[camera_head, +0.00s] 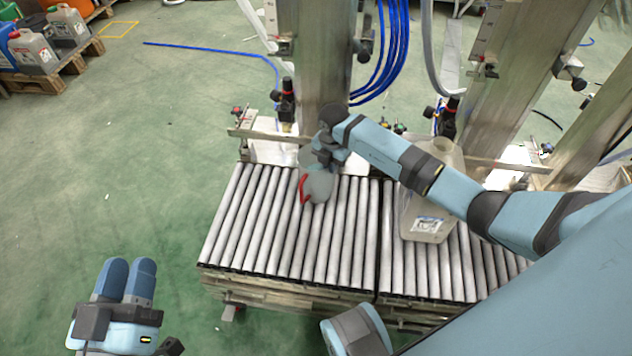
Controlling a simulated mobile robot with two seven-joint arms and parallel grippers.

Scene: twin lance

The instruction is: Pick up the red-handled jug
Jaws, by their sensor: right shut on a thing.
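The red-handled jug (319,186) is a small grey vessel with a red handle (302,189) on its left side. It is over the left part of the roller conveyor; I cannot tell whether its base touches the rollers. My right gripper (326,160) reaches across from the right and is shut on the jug from above and behind. The wrist and fingers cover the jug's upper part.
The roller conveyor (238,230) has a translucent canister (427,218) on its right part, partly behind my right arm. Metal posts (322,60) and blue hoses stand behind it. Several canisters (33,52) sit on a pallet at the far left.

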